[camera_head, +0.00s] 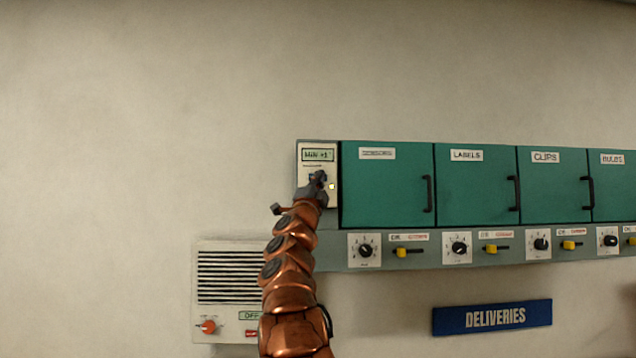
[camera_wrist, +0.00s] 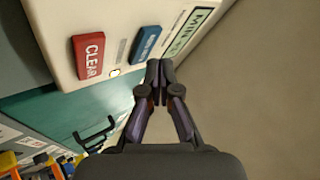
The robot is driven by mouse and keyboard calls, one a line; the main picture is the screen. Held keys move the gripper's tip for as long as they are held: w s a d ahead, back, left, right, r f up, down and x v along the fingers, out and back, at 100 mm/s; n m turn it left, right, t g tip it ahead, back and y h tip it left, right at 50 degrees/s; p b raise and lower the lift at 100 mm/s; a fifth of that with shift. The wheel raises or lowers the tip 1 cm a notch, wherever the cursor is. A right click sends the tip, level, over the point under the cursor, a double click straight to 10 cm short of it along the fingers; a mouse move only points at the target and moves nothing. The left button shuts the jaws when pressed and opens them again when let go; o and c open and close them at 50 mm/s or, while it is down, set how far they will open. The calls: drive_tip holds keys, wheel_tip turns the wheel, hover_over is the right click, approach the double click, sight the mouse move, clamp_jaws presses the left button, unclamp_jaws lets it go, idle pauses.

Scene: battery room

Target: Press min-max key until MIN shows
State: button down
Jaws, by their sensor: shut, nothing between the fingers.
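A pale panel (camera_head: 304,190) with a display (camera_head: 318,155) hangs at the left end of the cabinet row. The display shows small text that looks like "MIN" and a figure. In the wrist view the display (camera_wrist: 188,30) is cut off, and its text also seems to start with MIN. A blue key (camera_wrist: 146,44) with an unreadable label sits between the display and a red CLEAR key (camera_wrist: 88,55). My gripper (camera_wrist: 159,66) is shut and empty, its tips close to the blue key; I cannot tell whether they touch it. In the head view my gripper (camera_head: 318,179) covers the keys.
Green cabinets (camera_head: 386,190) with black handles run to the right, above a rail of knobs and yellow levers. A vented unit (camera_head: 228,277) with an orange knob is at lower left. A blue DELIVERIES sign (camera_head: 492,317) is below. The wall at left is bare.

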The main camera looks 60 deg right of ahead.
drive_tip(key=shift+a, duration=0.1)
drive_tip(key=s+a+b, duration=0.1)
drive_tip(key=a, duration=0.1)
drive_tip(key=s+a+b, duration=0.2)
drive_tip(key=shift+r+b, duration=0.1)
drive_tip(key=shift+b, duration=0.2)
idle(0.4)
idle(0.7)
